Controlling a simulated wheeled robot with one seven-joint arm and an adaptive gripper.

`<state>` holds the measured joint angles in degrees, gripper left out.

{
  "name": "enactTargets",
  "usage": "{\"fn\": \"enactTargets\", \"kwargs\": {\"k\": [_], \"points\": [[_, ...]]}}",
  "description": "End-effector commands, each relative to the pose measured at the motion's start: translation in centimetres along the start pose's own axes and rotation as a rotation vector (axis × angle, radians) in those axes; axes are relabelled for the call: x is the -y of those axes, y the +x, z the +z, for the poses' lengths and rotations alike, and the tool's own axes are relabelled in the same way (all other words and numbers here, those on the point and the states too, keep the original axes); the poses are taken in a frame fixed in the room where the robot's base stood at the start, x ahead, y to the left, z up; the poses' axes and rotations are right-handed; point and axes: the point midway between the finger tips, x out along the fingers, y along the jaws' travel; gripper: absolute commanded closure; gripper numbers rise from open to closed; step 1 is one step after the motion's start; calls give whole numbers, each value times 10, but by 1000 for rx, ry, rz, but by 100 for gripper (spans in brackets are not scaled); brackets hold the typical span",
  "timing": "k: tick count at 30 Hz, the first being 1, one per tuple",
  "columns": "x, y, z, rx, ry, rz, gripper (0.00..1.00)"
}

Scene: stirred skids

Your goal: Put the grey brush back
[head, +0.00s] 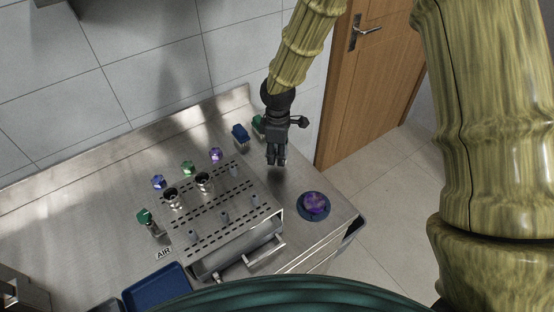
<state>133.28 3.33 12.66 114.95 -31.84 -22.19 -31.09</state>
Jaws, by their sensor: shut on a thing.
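My gripper (277,162) points down over the right back part of the steel counter, behind the right side of the slotted rack. Its fingers are shut on a small dark grey thing, which I take for the grey brush; the fingers mostly hide it, and its outline is hard to make out. I see no other grey brush in the head view. The slotted steel rack (262,208) stands on the counter, with several short grey pegs and two dark-mouthed metal cups (203,182) on its top.
A blue knob-like thing (240,134) and a green one (257,124) stand close behind my gripper. Blue, green and purple knobs line the rack's back. A blue bin (155,288) is at front left.

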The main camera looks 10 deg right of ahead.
Motion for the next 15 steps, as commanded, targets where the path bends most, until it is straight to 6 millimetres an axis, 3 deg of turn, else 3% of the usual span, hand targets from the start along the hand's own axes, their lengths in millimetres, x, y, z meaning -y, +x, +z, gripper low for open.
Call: {"fn": "enactTargets", "kwargs": {"k": [15], "points": [[0,41,0,0,1,-1,90]]}}
